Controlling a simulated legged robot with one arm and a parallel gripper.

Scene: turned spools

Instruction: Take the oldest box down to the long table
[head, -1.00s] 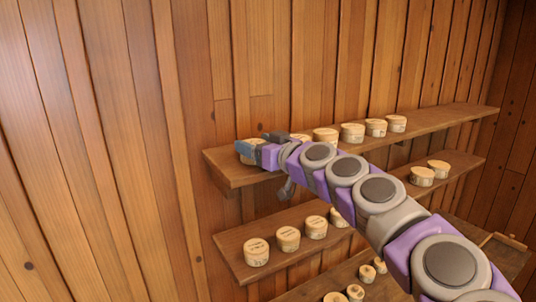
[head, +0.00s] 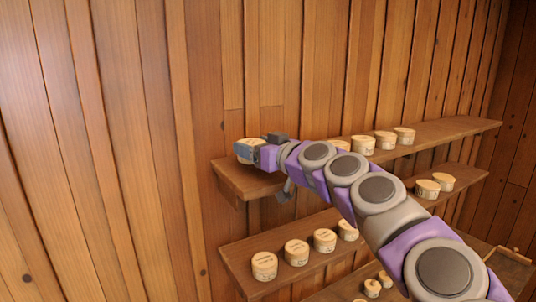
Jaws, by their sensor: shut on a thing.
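My gripper (head: 258,151) is at the left end of the top shelf (head: 235,183). It is shut on a round pale wooden box (head: 243,148), partly hidden behind the fingers. The box is at or just above the shelf board; I cannot tell if it still touches. More round boxes (head: 363,144) stand to the right on the same shelf. Their labels are too small to read, so I cannot tell which box is oldest. I cannot make out the long table for sure.
A lower wooden surface (head: 335,292) carries small spools (head: 372,288). A plank wall stands close behind. My arm hides the centre.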

